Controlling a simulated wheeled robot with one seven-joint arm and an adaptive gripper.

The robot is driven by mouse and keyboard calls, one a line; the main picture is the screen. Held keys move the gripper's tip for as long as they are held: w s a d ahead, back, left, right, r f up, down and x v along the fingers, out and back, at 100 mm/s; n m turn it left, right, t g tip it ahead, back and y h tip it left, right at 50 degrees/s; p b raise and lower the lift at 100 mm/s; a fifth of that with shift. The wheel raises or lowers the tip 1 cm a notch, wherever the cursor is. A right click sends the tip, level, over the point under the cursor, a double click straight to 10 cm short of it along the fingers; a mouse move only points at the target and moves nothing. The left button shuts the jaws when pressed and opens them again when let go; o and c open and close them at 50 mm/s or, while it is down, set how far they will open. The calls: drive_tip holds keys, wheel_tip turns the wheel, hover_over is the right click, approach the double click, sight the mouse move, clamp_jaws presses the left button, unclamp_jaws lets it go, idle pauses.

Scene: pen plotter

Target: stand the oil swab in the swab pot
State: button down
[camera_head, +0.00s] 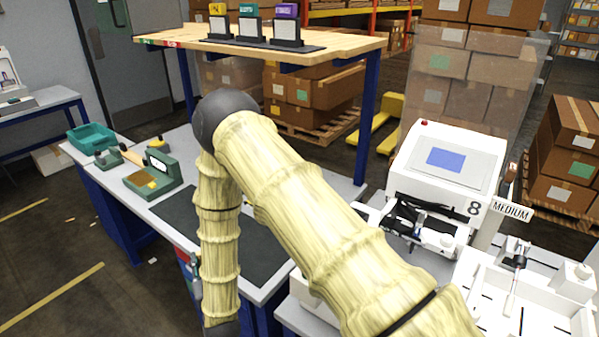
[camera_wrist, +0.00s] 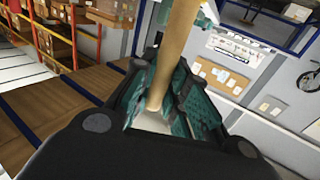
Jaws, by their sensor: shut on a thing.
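In the wrist view, my gripper (camera_wrist: 160,98) is shut on a pale wooden rod, which I take to be the handle of the oil swab (camera_wrist: 179,40). The rod sits between the teal finger pads and runs up out of the top of the picture. Its swab end cannot be made out. In the head view my own arm covers the middle, and the gripper and held swab are not visible. I cannot pick out the swab pot for certain in either view.
A bench at left holds a teal tray (camera_head: 91,136), a small green item (camera_head: 108,157), a green gauge stand (camera_head: 160,174) and a dark mat (camera_head: 262,246). A wooden shelf (camera_head: 340,45) stands behind. A white machine marked 8 (camera_head: 447,178) is at right.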

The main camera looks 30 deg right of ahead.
drive_tip(key=w+d+r+m+g+h, duration=0.3)
drive_tip(key=d+r+m+h, duration=0.15)
drive_tip(key=d, duration=0.95)
drive_tip(key=w+d+r+m+g+h, duration=0.25)
drive_tip(key=d+h, duration=0.25)
drive_tip(key=d, duration=0.8)
drive_tip(key=w+d+r+m+g+h, duration=0.3)
drive_tip(key=d+r+m+h, duration=0.1)
drive_tip(key=d, duration=1)
wheel_tip(320, 180, down, 11)
drive_tip(key=b, duration=0.6)
drive_tip(key=shift+s+a+r+b, duration=0.15)
drive_tip(key=shift+s+a+b, duration=0.05)
drive_tip(key=shift+b, duration=0.1)
drive_tip(key=c, duration=1.3)
unclamp_jaws()
drive_tip(key=shift+a, duration=0.1)
drive_tip(key=v, duration=1.2)
